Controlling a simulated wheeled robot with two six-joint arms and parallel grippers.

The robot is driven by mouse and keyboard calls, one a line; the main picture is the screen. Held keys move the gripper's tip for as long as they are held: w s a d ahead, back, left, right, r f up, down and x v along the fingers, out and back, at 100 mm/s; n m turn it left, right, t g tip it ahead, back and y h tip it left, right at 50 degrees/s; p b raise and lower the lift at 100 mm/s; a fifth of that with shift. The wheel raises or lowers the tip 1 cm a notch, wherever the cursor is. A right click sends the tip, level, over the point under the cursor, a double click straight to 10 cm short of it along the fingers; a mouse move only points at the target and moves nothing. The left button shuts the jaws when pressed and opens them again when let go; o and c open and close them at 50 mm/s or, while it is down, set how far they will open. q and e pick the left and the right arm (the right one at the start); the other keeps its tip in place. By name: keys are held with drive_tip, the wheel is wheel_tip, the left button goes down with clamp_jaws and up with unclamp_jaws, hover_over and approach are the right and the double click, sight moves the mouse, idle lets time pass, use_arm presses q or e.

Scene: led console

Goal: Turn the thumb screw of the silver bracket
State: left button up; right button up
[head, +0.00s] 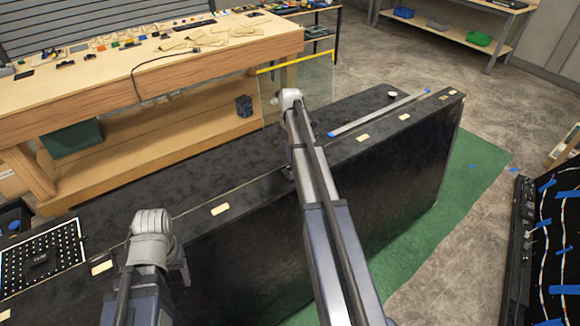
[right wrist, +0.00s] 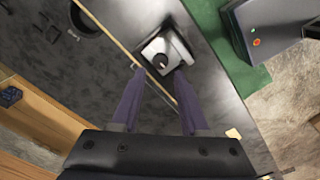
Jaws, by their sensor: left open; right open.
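The silver bracket (right wrist: 178,52) shows in the right wrist view, just beyond my fingertips, with the dark thumb screw (right wrist: 160,63) on it. My right gripper (right wrist: 158,72) is open, its two purple fingers apart with the screw lying between and slightly past the tips; I see no contact. In the head view my right arm reaches over the black console, and its wrist hides the bracket. My left gripper (head: 178,266) is at the console's near left, away from the bracket, with its fingers mostly hidden by its wrist.
The black console (head: 235,185) runs diagonally, with pale tags and a long light strip (head: 380,113) on it. A dotted panel (head: 42,255) lies at its left end. A wooden workbench (head: 200,60) stands behind. A green mat (head: 400,250) lies to the right.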

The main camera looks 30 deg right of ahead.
sight(290, 166)
wheel_tip(290, 166, down, 5)
drive_tip(key=b, duration=0.4)
drive_tip(key=shift+f, duration=0.2)
clamp_jaws()
